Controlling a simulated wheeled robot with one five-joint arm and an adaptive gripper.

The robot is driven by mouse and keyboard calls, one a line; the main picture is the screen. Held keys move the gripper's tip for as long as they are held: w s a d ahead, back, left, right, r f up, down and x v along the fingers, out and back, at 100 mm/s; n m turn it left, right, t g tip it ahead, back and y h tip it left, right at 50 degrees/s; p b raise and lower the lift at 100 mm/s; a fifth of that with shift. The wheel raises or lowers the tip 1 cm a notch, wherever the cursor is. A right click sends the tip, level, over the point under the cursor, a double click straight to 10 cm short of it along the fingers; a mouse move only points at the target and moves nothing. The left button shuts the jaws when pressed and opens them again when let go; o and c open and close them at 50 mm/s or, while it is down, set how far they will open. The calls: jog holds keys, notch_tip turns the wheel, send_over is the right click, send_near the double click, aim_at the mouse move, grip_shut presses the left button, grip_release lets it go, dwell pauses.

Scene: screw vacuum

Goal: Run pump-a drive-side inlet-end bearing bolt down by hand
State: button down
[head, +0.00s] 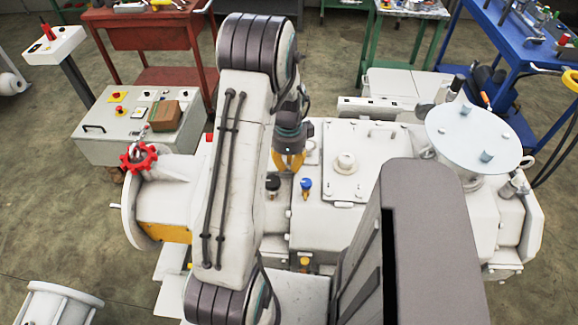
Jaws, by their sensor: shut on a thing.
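My gripper (289,160) has orange-yellow fingers and points down at the pale pump machine (385,150), left of its raised cover plate. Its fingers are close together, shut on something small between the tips. That thing is too small and too covered by the fingers to make out. I cannot pick out the bearing bolt or its hole. My arm hides much of the machine's left part.
A blue-topped knob (306,184) and a dark knob (272,183) stand close below my gripper. A red handwheel (139,158) and a grey control box (130,125) are at left. A round pale disc (473,134) sits at right. A red cart (150,38) and blue bench (530,50) stand behind.

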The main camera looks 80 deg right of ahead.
aim_at(288, 167)
jog(key=shift+f+m+b, duration=0.15)
jog(key=shift+m+b, duration=0.4)
jog(key=shift+m, duration=0.75)
jog(key=shift+a, duration=0.1)
jog(key=c, duration=1.1)
grip_release()
notch_tip(288, 167, up, 12)
jog(key=shift+r, duration=0.1)
